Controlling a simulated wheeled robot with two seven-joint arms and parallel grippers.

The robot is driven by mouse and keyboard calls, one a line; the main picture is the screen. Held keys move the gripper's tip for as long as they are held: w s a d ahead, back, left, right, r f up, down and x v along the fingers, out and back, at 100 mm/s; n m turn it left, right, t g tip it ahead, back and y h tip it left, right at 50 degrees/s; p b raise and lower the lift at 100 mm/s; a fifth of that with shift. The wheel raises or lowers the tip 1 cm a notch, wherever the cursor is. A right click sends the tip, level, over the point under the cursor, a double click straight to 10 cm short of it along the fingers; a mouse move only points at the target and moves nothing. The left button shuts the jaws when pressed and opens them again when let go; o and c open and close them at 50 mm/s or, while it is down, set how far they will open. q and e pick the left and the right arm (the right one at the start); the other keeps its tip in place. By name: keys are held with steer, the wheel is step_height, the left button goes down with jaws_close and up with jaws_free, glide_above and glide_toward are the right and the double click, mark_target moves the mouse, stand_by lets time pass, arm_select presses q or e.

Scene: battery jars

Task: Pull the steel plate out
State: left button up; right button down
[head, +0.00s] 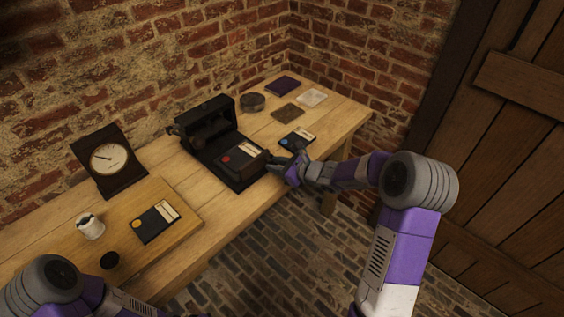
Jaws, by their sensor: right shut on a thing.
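A black device (206,121) with its lid raised stands on the wooden table. A dark plate with a red dot and a pale label (240,157) lies in its base; I take it for the steel plate. My right gripper (274,166) is at the front right end of that plate, low over the table edge, and is shut on it. The fingers are small and dark, so the exact contact is hard to see. My left arm shows at the bottom left, but its gripper is out of view.
A dark card with a blue dot (297,139) lies behind my right wrist. A dial gauge (110,158), a white jar (90,227) and a yellow-dotted card (153,222) are at left.

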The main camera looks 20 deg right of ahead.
steer(key=shift+s+d+f, duration=0.1)
steer(key=shift+f, duration=0.05)
steer(key=c, duration=1.3)
jaws_free()
steer(key=o, duration=0.4)
steer(key=shift+s, duration=0.2)
steer(key=shift+w, duration=0.1)
steer(key=p+v, duration=0.2)
steer(key=v, duration=0.5)
steer(key=shift+s+r, duration=0.25)
steer(key=shift+d, duration=0.1)
